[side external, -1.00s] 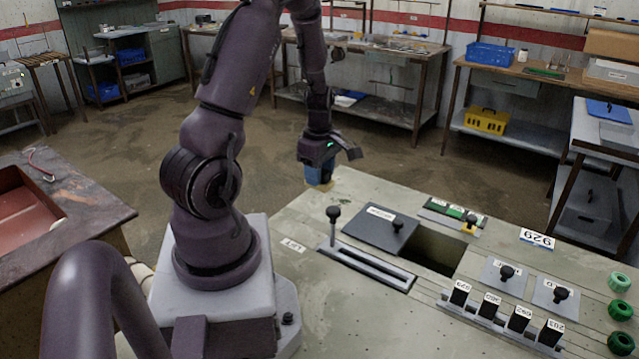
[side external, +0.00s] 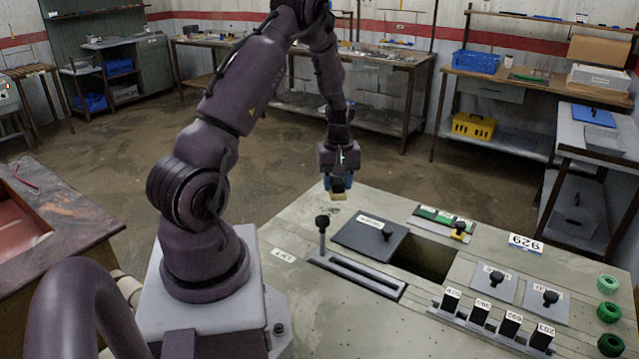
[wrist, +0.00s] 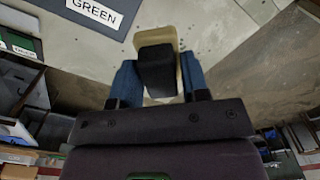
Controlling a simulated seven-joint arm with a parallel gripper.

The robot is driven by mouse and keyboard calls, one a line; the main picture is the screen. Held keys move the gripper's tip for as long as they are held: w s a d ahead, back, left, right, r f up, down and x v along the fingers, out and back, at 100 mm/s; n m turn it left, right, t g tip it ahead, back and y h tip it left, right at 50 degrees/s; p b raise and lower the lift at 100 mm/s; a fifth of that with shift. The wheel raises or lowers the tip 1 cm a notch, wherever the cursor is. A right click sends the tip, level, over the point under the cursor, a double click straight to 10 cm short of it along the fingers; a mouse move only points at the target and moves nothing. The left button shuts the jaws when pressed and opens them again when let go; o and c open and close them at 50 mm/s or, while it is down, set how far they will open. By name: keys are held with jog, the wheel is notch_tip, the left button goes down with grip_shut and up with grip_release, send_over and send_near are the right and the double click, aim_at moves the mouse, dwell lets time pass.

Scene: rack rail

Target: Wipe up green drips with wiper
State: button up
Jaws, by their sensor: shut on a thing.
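My gripper (side external: 338,184) is shut on the wiper, its blue fingers on both sides of the dark handle (wrist: 157,70). The wiper has a tan pad (wrist: 148,38) below, which also shows in the side view (side external: 338,197). The wiper is over the far-left corner of the grey bench top (side external: 290,228). I cannot tell whether the pad touches the surface. A small greenish mark (side external: 333,209) lies just in front of the pad. Small dark spots (wrist: 188,42) show beside the pad in the wrist view; their colour is unclear.
A GREEN label (wrist: 95,10) lies near the wiper. A dark plate with a knob (side external: 368,236), a slotted rail with an upright lever (side external: 322,235) and a square opening (side external: 425,256) are nearby. Green knobs (side external: 608,312) stand at the right. The bench's far edge is close behind the wiper.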

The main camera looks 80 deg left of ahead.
aim_at(319, 208)
jog(key=shift+w+a+f+m, duration=0.2)
jog(key=shift+w+f+m, duration=0.25)
jog(key=shift+f+m, duration=0.75)
jog(key=shift+w+a+f+m, duration=0.25)
jog(key=shift+w+f+m, duration=0.4)
jog(key=shift+m, duration=0.95)
jog(key=shift+w+a+f+m, duration=0.2)
jog(key=shift+w+f+m, duration=0.05)
jog(key=shift+f+m, duration=1.05)
jog(key=shift+s+a+f, duration=0.25)
jog(key=shift+a+f, duration=0.05)
jog(key=shift+f, duration=0.2)
jog(key=shift+c, duration=0.3)
jog(key=shift+s+a+f, duration=0.1)
jog(key=shift+s+a, duration=2.05)
jog(key=shift+w+d, duration=2.45)
jog(key=shift+d, duration=0.05)
jog(key=shift+s+d, duration=0.25)
jog(key=shift+s, duration=0.3)
jog(key=shift+s+a, duration=2.5)
jog(key=shift+w+d, duration=2.65)
jog(key=shift+w, duration=0.05)
jog(key=shift+s+r, duration=0.1)
jog(key=shift+r, duration=4.05)
